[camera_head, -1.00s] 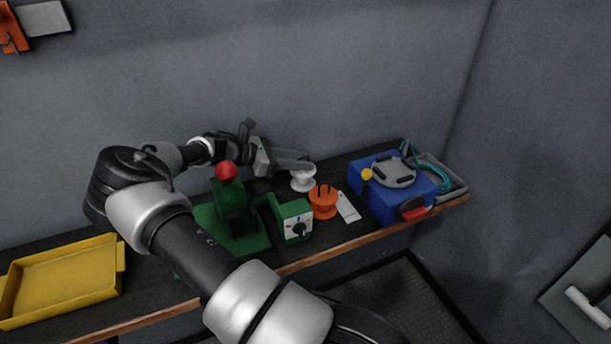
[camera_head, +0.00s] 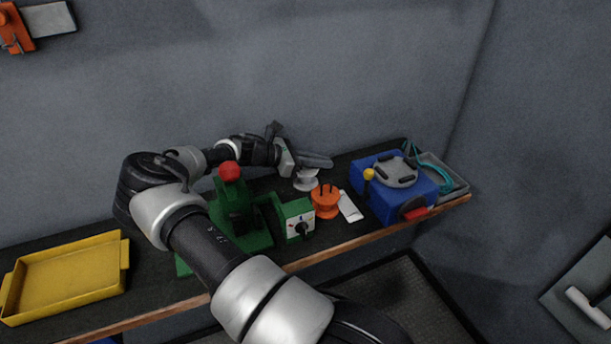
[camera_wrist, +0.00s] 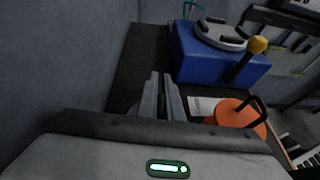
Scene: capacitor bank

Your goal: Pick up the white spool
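The white spool (camera_head: 306,181) stands upright on the dark shelf, just behind and left of the orange spool (camera_head: 325,202) in the head view. My gripper (camera_head: 320,161) reaches over from the left, its grey fingers level with and close above the white spool, covering part of its top. I cannot tell whether they touch it. In the wrist view the two fingers (camera_wrist: 161,96) show a narrow gap with nothing visible between them. The white spool is not visible there, while the orange spool (camera_wrist: 236,113) shows to the right.
A green device with a red knob (camera_head: 229,171) stands left of the spools, under my arm. A white flat piece (camera_head: 350,207) and a blue box (camera_head: 386,196) with a yellow knob are right. A yellow tray (camera_head: 66,280) lies far left. The wall runs close behind the shelf.

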